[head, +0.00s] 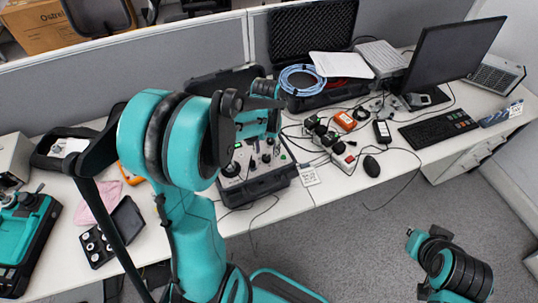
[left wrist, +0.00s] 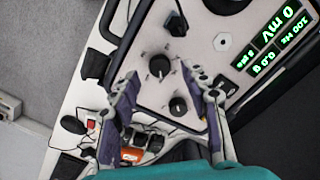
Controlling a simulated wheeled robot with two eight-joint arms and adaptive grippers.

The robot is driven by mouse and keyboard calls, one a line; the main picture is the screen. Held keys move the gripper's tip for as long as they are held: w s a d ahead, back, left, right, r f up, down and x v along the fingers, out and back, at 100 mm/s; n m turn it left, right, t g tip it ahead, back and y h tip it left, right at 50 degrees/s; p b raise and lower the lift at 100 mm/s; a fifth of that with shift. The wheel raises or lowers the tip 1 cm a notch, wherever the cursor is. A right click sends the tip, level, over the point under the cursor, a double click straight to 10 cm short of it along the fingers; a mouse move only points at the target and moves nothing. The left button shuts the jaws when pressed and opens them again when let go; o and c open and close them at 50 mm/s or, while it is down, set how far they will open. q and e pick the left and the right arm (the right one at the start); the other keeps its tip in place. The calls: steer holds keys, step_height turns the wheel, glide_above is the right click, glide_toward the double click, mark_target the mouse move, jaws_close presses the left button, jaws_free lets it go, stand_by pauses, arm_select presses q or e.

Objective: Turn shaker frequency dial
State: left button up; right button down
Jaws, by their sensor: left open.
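The shaker controller is a grey panel in a black case (head: 262,183), on the bench below my left arm in the head view. In the left wrist view its panel (left wrist: 145,98) carries several black knobs and a green lit display (left wrist: 272,42). My left gripper (left wrist: 158,72) is open over the panel. One black dial (left wrist: 159,66) lies between its fingertips, with gaps on both sides. A second knob (left wrist: 178,106) lies between the fingers, closer to the palm. Labels are too small to read, so I cannot tell which knob sets frequency. My right gripper is not visible.
Right of the case are cables, an orange device (head: 345,121), a power strip (head: 344,160) and a mouse (head: 371,166). An open black case (head: 312,40) stands behind, with a monitor (head: 450,58) at right. A dark tray (head: 112,232) lies left.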

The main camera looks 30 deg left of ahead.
mark_target(266, 158)
arm_select(q)
steer(key=shift+f+b, duration=0.3)
steer(key=shift+f, duration=1.1)
jaws_close()
steer(key=shift+n, duration=0.4)
steer(key=n, duration=0.3)
steer(key=shift+n, duration=0.4)
steer(key=n, duration=0.5)
